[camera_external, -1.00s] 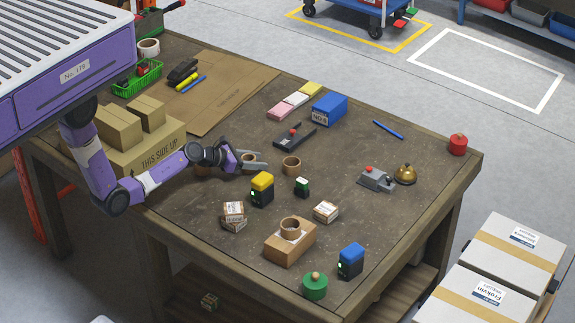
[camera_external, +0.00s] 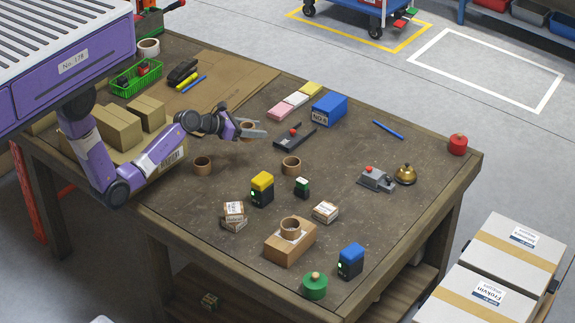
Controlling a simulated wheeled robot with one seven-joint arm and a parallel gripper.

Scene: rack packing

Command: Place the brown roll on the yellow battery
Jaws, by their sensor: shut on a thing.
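My gripper (camera_external: 252,130) is shut on a brown roll (camera_external: 248,127), holding it above the table, up and left of the yellow battery. The fingers hide part of this roll. The yellow battery (camera_external: 262,190), a black block with a yellow top and a green light, stands upright on the table. Nothing is on its top. Other brown rolls are in view: one (camera_external: 202,166) stands on the table at left, one (camera_external: 291,166) stands behind and right of the yellow battery, and one (camera_external: 290,228) sits on a brown box (camera_external: 288,250).
A small green-topped block (camera_external: 302,187) stands right of the yellow battery. Small white-labelled boxes (camera_external: 234,211) lie in front of it. A blue battery (camera_external: 350,262) and a green round weight (camera_external: 314,286) are near the front edge. A black stapler-like tool (camera_external: 295,137) lies behind.

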